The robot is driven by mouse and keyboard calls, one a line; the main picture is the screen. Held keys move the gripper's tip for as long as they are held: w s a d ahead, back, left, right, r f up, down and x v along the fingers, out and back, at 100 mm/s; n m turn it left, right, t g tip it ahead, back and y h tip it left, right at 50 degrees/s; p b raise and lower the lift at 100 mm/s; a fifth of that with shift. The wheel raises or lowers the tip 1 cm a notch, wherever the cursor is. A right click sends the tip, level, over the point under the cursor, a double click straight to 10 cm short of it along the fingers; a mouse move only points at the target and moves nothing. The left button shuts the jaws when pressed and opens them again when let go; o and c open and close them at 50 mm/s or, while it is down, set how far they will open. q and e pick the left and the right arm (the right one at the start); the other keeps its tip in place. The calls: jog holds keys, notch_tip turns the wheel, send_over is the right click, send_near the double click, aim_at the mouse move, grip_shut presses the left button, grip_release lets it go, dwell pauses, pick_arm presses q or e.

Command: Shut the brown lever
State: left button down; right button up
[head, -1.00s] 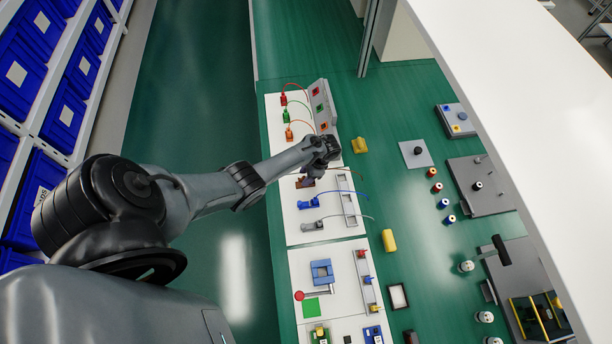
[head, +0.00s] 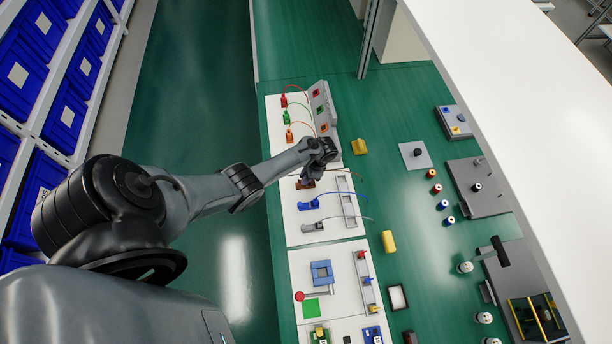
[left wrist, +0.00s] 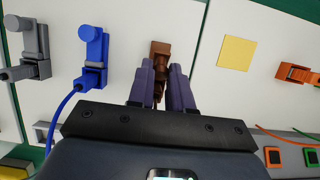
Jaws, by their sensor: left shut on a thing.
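The brown lever (left wrist: 160,52) stands on a white panel, between the blue lever and a yellow square in the left wrist view. My left gripper (left wrist: 162,82) has one purple-grey finger on each side of it and is shut on it. The fingers and gripper body hide its lower part. In the head view the brown lever (head: 304,185) shows only as a small patch beside the left gripper (head: 312,177). Its exact angle cannot be told. The right gripper is not in view.
The blue lever (left wrist: 91,55) and grey lever (left wrist: 38,52) stand left of the brown one, each with a cable. An orange connector (left wrist: 295,74) sits to the right. Past the panels, the green table (head: 375,190) holds a yellow block (head: 359,146) and other parts.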

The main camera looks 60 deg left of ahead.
pick_arm(q)
jog(key=t+p, duration=0.1)
jog(key=p, duration=0.1)
jog(key=s+t+h+p, duration=0.1)
jog(key=p, duration=0.1)
jog(key=shift+s+a+r, duration=0.15)
jog(key=shift+s+a, duration=0.1)
jog(key=shift+s, duration=0.05)
jog(key=shift+s+a+f+t+h+p, duration=0.1)
jog(key=shift+s+f+t+h+p, duration=0.1)
jog(key=shift+t+p, duration=0.25)
jog(key=shift+s+a+f+t+h+p, duration=0.1)
jog(key=shift+s+t+p, duration=0.1)
jog(key=shift+t, duration=0.45)
jog(key=shift+s+f+t, duration=0.2)
jog(key=shift+t, duration=0.2)
jog(key=shift+s+a+f+t+h, duration=0.2)
jog(key=shift+s+f+t+h, duration=0.15)
jog(key=shift+t, duration=0.35)
jog(key=shift+s+a+f+t+h+b, duration=0.1)
jog(key=shift+s+f+t+h+b, duration=0.2)
jog(key=shift+t, duration=0.3)
jog(key=shift+s+a+f+t+h+b, duration=0.1)
jog(key=shift+f+t+h+b, duration=0.1)
jog(key=shift+t+b, duration=0.3)
jog(key=c, duration=1)
grip_release()
jog(key=shift+d, duration=0.1)
jog(key=shift+r, duration=0.1)
